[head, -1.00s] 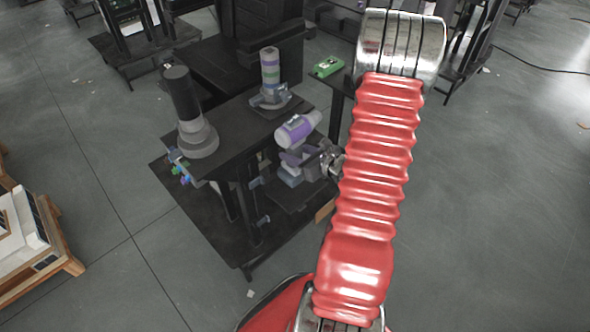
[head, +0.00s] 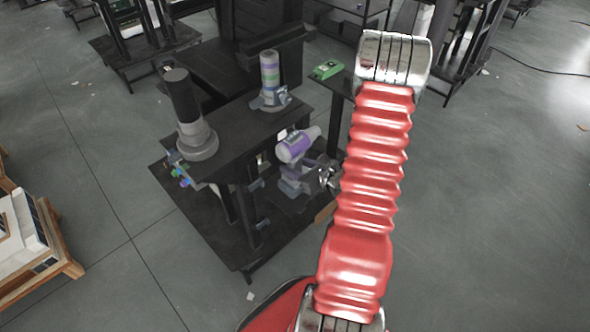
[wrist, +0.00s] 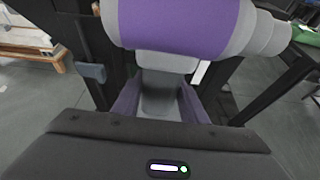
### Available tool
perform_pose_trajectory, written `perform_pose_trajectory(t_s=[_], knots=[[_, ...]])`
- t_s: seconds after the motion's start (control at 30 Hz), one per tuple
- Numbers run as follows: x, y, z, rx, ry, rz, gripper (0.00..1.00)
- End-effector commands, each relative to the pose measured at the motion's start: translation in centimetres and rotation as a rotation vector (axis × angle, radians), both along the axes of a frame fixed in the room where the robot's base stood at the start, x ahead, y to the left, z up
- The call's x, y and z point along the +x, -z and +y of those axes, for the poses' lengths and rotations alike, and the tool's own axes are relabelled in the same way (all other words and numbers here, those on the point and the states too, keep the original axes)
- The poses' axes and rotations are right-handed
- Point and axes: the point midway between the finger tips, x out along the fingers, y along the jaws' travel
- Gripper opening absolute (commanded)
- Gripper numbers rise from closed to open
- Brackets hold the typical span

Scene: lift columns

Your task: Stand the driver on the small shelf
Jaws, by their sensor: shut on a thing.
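The driver (head: 292,147) is purple and grey, with its nose pointing right and up. Its grey handle and foot reach down below the body. My gripper (head: 318,174) is shut on the handle from the right. In the wrist view the driver's purple body (wrist: 185,22) fills the top, with the grey handle (wrist: 160,90) below it. The small dark shelf (head: 299,204) is under the driver, lower than the tabletop beside it. The driver looks about upright. I cannot tell whether its foot touches the shelf.
The dark tabletop (head: 233,133) carries a black and grey cylindrical tool (head: 184,105) and a banded cylinder on a grey base (head: 270,80). A green box (head: 328,69) sits on another stand behind. A wooden pallet (head: 62,262) stands at left. The floor at right is open.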

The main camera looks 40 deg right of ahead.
Motion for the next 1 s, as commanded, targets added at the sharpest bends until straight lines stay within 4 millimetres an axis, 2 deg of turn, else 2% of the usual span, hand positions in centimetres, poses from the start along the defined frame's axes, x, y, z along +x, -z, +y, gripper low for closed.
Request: perform_pose_trajectory(t_s=[0.23,0.67,0.7,0.93,1.0], knots=[[0.1,2.0,0.0,-0.001,-0.002,-0.003,0.00],[0.1,2.3,0.0,-0.001,-0.002,-0.004,0.00],[0.1,2.4,0.0,-0.001,-0.001,0.000,0.40],[0.1,2.4,0.0,-0.001,-0.001,0.000,0.57],[0.1,2.4,0.0,-0.001,-0.001,-0.001,0.58]])
